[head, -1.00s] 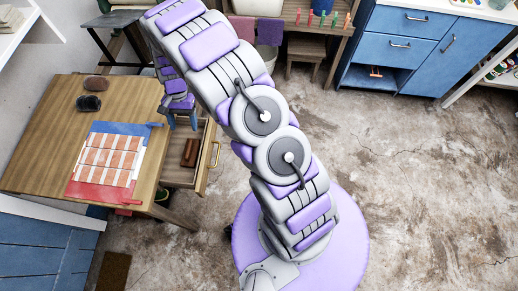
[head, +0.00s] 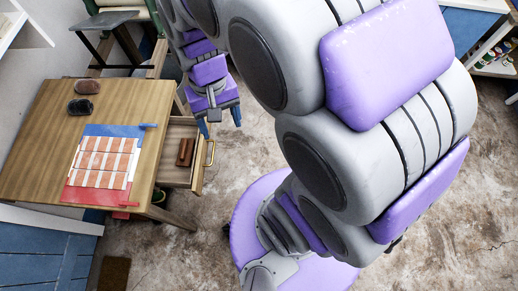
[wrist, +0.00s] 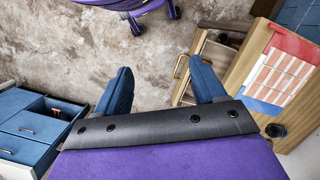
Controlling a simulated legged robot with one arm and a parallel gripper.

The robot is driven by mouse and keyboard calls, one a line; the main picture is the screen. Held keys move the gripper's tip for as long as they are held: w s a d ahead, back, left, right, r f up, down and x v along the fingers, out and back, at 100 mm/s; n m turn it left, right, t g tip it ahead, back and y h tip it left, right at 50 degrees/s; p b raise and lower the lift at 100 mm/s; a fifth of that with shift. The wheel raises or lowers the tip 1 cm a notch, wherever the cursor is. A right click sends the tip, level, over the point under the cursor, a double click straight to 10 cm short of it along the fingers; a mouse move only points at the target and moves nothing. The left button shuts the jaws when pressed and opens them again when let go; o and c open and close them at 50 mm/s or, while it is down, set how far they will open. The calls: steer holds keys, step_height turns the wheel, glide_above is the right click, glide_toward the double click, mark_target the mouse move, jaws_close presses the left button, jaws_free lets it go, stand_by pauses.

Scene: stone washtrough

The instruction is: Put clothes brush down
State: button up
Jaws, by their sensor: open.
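A brown, block-like object that looks like the clothes brush (head: 185,152) lies in the open drawer (head: 174,178) of the wooden table. My gripper (head: 220,125) is open, with its blue fingers pointing down, to the right of the drawer in the head view. In the wrist view, nothing is between the fingers of my gripper (wrist: 160,72), and bare floor shows beyond them. The drawer (wrist: 190,72) appears there beyond the right finger, its contents partly visible.
The wooden table (head: 50,135) carries a striped sheet (head: 104,160) with blue and red borders, a brown object (head: 87,87) and a black object (head: 82,106). A blue cabinet (wrist: 30,130) with an open drawer is at left in the wrist view. Open floor lies between.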

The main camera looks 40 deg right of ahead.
steer(key=s+d+r+n, duration=0.2)
steer(key=s, duration=1)
steer(key=shift+d+h, duration=0.25)
steer(key=shift+h, duration=0.15)
stand_by(0.4)
